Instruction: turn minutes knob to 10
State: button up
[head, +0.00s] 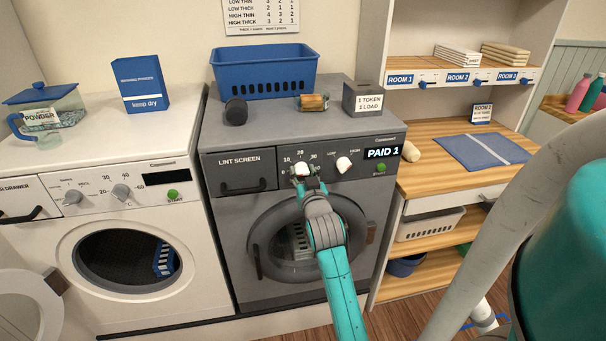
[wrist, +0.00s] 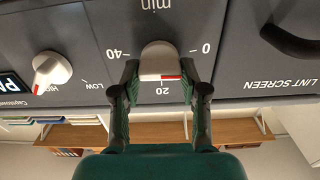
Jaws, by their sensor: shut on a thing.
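The minutes knob (wrist: 158,60) is white with a red mark, on the dark grey dryer's panel under the word "min". In the wrist view my gripper (wrist: 160,78) is shut on it, one green finger on each side. The red mark sits at the knob's lower edge, a little off the "20" towards the "0" side. "0", "20" and "40" show; the fingers cover the scale between them. In the head view the knob (head: 300,169) is partly hidden behind my gripper (head: 306,180).
A second white knob (head: 344,164), marked low to high, is just right of the held one. A "PAID 1" display (head: 382,153) and green start button (head: 381,168) are farther right. The lint screen drawer (head: 242,178) is left. The dryer door (head: 291,240) is below.

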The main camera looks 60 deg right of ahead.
jog(key=m, duration=0.4)
jog(key=shift+s+d+m, duration=0.1)
jog(key=shift+m, duration=1.6)
jog(key=shift+f, duration=0.1)
jog(key=o, duration=1.1)
jog(key=shift+o, duration=0.2)
jog(key=v, duration=1.2)
